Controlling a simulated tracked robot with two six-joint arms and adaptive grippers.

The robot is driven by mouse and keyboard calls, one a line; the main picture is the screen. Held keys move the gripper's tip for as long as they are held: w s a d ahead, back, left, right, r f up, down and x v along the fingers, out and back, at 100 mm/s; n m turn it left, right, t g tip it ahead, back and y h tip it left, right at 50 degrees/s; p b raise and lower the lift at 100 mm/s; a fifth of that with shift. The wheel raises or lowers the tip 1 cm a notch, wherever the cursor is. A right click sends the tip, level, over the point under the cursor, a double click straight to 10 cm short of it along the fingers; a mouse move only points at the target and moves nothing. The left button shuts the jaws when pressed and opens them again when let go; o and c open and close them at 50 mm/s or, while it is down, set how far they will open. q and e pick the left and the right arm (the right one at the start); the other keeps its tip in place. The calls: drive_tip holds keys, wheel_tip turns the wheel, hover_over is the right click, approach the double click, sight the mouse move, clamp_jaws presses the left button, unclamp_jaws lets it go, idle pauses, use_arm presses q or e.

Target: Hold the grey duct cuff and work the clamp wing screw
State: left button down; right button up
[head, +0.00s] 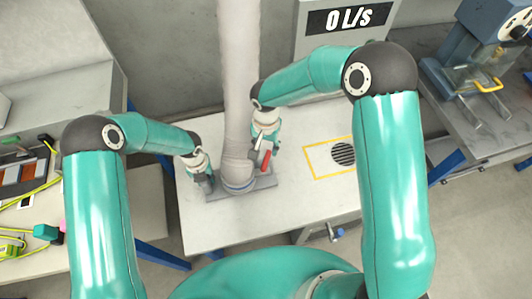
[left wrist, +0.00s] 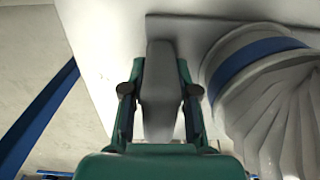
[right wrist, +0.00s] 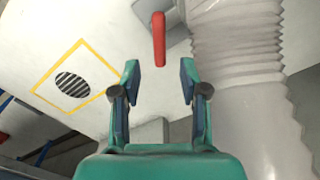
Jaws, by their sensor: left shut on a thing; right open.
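The pale ribbed duct (head: 238,90) comes down to a blue band (head: 238,187) above a grey base plate on the white table. My left gripper (head: 204,182) is left of the duct foot. In the left wrist view its fingers are shut on an upright grey tab (left wrist: 160,85), which I take as part of the grey duct cuff; the blue band (left wrist: 255,55) is just right of it. My right gripper (head: 264,142) is open and empty, right of the duct. A red handle (right wrist: 158,38), probably the wing screw, shows ahead of its fingers, apart from them.
The white table (head: 210,235) has a yellow-framed round grille (head: 343,154) to the right. A display reading 0 L/s (head: 348,18) stands behind. A blue machine (head: 490,35) is on the right bench. The duct passes close beside my right gripper.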

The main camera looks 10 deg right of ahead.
sight(266, 159)
wheel_tip(266, 159, up, 5)
drive_tip(key=shift+f, duration=0.1)
drive_tip(key=o, duration=0.9)
drive_tip(key=shift+n, duration=0.6)
drive_tip(key=shift+o, duration=0.9)
drive_tip(key=shift+n, duration=0.6)
wheel_tip(266, 159, down, 12)
drive_tip(key=n, duration=1.5)
drive_tip(key=shift+n, duration=0.3)
drive_tip(key=shift+c, duration=0.2)
